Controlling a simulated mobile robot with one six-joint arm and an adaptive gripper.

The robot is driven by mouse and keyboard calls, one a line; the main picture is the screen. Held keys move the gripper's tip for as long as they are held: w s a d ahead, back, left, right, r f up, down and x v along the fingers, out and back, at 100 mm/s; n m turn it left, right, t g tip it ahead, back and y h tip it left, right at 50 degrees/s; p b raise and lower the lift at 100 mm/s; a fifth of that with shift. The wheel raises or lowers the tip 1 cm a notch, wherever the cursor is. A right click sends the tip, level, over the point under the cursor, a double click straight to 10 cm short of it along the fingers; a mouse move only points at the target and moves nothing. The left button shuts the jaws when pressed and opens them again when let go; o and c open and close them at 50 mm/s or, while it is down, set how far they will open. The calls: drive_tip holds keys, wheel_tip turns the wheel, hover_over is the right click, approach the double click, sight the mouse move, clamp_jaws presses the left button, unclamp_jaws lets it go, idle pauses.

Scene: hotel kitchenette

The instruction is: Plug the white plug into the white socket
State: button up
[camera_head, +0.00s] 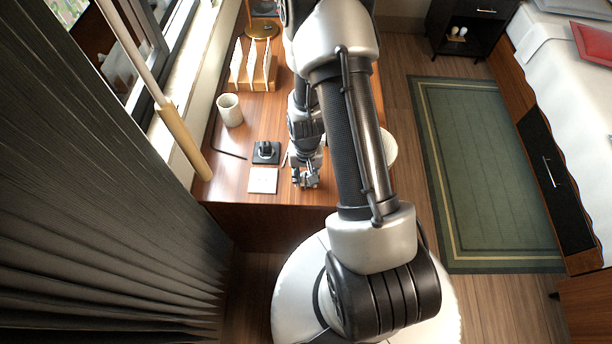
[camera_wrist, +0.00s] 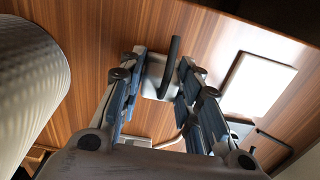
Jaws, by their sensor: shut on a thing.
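The white plug (camera_wrist: 153,84) is between the two fingers of my gripper (camera_wrist: 157,73) in the wrist view. A dark cord or bar stands up at its right side. My gripper is shut on it, over the wooden desk. In the head view my gripper (camera_head: 305,181) is near the desk's front edge, and the plug cannot be made out there. The white socket (camera_head: 263,181) is a flat square plate on the desk, left of my gripper. It also shows in the wrist view (camera_wrist: 257,86), right of the fingers and apart from the plug. Its holes cannot be made out.
A black square plate (camera_head: 258,158) with a black piece on it lies just behind the white socket. A white cup (camera_head: 230,110), a dark cord (camera_head: 229,152) and a wooden rack (camera_head: 262,84) are farther back. A round white object (camera_head: 390,149) stands right of the arm.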

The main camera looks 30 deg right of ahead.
sight(306, 174)
wheel_tip(306, 174, up, 19)
drive_tip(key=p, duration=0.5)
drive_tip(key=shift+r+p, duration=0.2)
drive_tip(key=shift+p, duration=0.15)
